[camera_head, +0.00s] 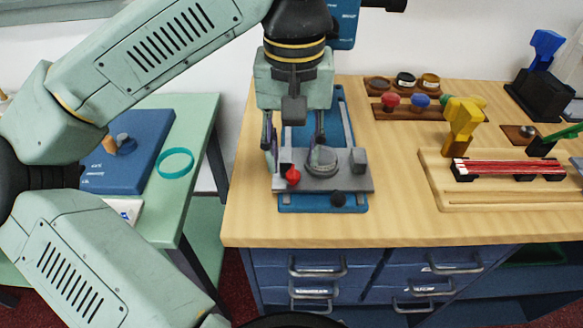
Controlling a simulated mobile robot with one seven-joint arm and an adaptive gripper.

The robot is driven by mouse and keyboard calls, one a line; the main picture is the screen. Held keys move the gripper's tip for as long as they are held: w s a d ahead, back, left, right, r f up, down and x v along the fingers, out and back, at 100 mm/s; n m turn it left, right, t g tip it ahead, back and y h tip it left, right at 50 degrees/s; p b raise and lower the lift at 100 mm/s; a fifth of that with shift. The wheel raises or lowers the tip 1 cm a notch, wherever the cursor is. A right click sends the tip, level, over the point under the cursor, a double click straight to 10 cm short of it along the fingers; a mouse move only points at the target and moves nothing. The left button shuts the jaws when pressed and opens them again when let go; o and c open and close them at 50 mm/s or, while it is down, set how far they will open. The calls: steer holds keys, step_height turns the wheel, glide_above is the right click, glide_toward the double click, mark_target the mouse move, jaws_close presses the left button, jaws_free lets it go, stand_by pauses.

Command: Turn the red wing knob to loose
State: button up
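A small red knob (292,176) sits at the left front of a grey fixture plate (325,184), which lies on a blue base (290,204) on the wooden counter. It looks like the red wing knob, but its wings and setting are too small to read. My gripper (294,152) points down over the left part of this fixture, with its two fingers spread apart and nothing seen between them. The left fingertip is close to the red knob in the picture; I cannot tell whether they touch. A round grey dial (322,162) sits beside the right finger.
A wooden rack with a red-topped peg (390,102) and a blue-topped peg (420,101) stands behind to the right. A wooden board (450,186) with red rods and a yellow clamp (462,125) lies right. Bare counter (400,215) separates them. A teal ring (175,163) lies left.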

mark_target(293, 178)
step_height(293, 178, down, 5)
stand_by(0.3)
jaws_close()
stand_by(0.4)
